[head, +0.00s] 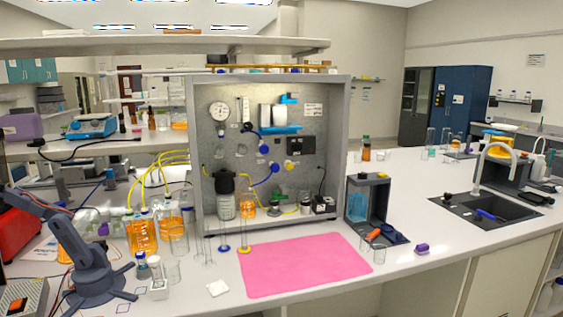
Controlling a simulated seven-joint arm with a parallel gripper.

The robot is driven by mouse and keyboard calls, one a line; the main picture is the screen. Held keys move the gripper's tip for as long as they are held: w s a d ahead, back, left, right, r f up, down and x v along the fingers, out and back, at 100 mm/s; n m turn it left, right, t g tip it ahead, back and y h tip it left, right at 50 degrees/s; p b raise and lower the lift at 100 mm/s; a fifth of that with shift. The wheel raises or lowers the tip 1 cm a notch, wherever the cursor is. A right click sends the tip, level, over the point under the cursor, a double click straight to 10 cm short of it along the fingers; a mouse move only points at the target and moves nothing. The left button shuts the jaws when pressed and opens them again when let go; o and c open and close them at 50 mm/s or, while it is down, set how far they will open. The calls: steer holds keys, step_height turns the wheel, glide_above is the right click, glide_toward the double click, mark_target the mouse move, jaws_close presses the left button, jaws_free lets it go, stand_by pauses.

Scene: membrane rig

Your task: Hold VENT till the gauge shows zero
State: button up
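A membrane rig stands on the bench inside a grey metal frame (340,150). A round white gauge (220,112) is at the upper left of its back panel; its needle is too small to read. A black box (301,145) is at the right of the panel, and a small yellow part (292,165) sits just below it. No lettering is legible, so I cannot tell which part is VENT. Blue valve-like knobs (264,149) are at the panel's middle. My gripper is not in view.
A pink mat (305,265) lies bare before the rig. Glass bottles with orange liquid (143,235) and yellow tubing crowd the left. A dark jointed arm (85,250) stands at the front left. A dark open-fronted box (368,200) stands right of the rig. A sink (485,210) is far right.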

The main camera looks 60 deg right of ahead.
steer(key=shift+c, duration=0.4)
jaws_close()
stand_by(1.6)
